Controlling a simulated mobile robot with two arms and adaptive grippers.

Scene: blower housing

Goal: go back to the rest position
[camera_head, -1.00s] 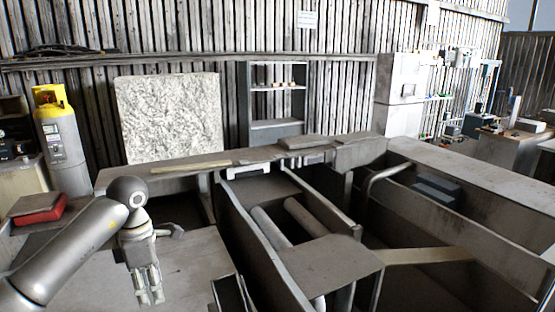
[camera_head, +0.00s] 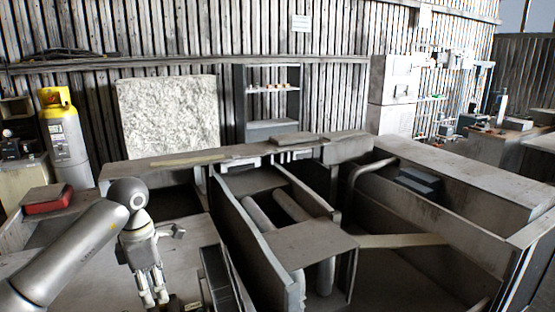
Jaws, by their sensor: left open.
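My left gripper (camera_head: 156,299) hangs pointing down at the lower left of the head view, on the grey arm that comes in from the left. Its two pale fingers are apart and nothing shows between them. It is over the grey flat surface (camera_head: 95,262) left of the open metal housing. A small dark object lies by the fingertips, partly cut off by the picture's edge; I cannot tell what it is. My right gripper is not in view.
The large metal housing (camera_head: 312,242) with open compartments and upright walls fills the middle and right. A red box (camera_head: 47,204) is at the left, near a yellow-topped gas cylinder (camera_head: 63,140). A shelf rack (camera_head: 272,105) stands behind.

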